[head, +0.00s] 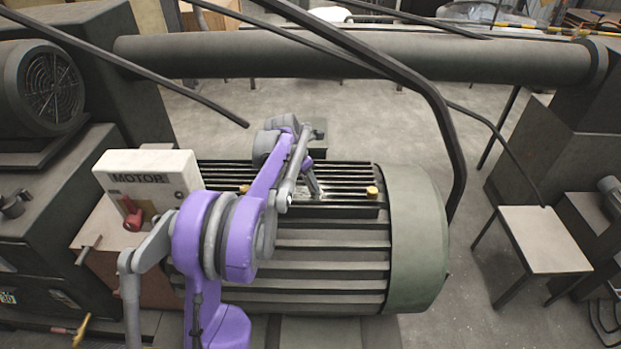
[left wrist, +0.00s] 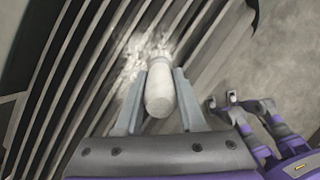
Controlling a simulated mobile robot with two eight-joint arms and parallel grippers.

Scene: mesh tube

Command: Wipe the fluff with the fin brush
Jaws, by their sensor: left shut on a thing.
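My left gripper (left wrist: 160,75) is shut on the fin brush (left wrist: 160,98), whose pale rounded handle shows between the fingers in the left wrist view. The brush points at the motor fins, and its far end meets or hangs just over a patch of whitish fluff (left wrist: 138,57). I cannot tell if it touches. In the head view the left gripper (head: 311,178) is over the top fins of the green-grey motor (head: 330,245); brush and fluff are hard to make out there. My right gripper (left wrist: 223,100) shows small in the left wrist view, its fingers apart and empty, beside the motor.
A white MOTOR switch box (head: 148,178) with a red handle stands left of the motor. Brass-coloured knobs (head: 372,191) stick up by the fins. A thick pipe (head: 350,55) and dark cables cross above. A small table (head: 543,240) stands right; the floor between is clear.

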